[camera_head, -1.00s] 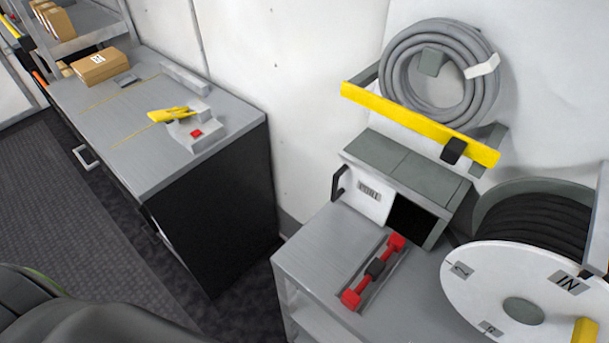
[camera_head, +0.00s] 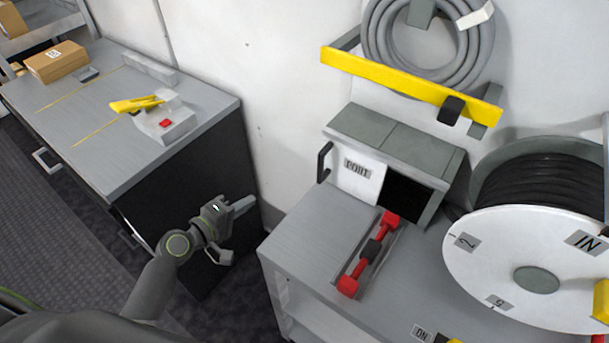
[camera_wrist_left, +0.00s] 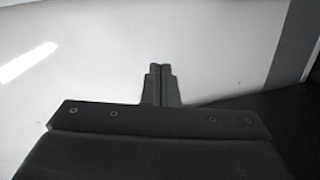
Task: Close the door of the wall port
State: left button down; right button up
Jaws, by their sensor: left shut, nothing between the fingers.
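The wall port (camera_head: 395,150) is a grey box against the wall at the back of the metal bench. Its white door (camera_head: 357,172), labelled PORT, covers the left part of the front and has a black handle (camera_head: 324,162) at its left edge. The right part is a dark opening (camera_head: 405,196). My left gripper (camera_head: 245,203) is shut and empty, left of the bench and apart from the port, in front of the black cabinet side. In the left wrist view its closed fingers (camera_wrist_left: 160,85) point at a pale surface. My right gripper is out of view.
A red bar-shaped part (camera_head: 369,253) lies in a tray on the bench (camera_head: 300,245) before the port. A large white hose reel (camera_head: 500,270) stands at the right. A yellow bar (camera_head: 410,85) and coiled grey hose (camera_head: 430,60) are above. A counter (camera_head: 110,125) stands left.

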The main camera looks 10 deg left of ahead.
pick_arm(q)
jog(key=d+r+t+h, duration=0.1)
jog(key=d+r+h, duration=0.3)
jog(key=r, duration=0.6)
jog(key=w+d+p, duration=0.1)
jog(key=d, duration=0.2)
jog(key=w+d+p, duration=0.2)
jog(key=d, duration=0.1)
jog(key=w+d+p, duration=0.1)
jog(key=w+d, duration=0.1)
jog(key=d, duration=0.1)
jog(key=shift+w+d, duration=0.2)
jog(key=shift+f, duration=0.1)
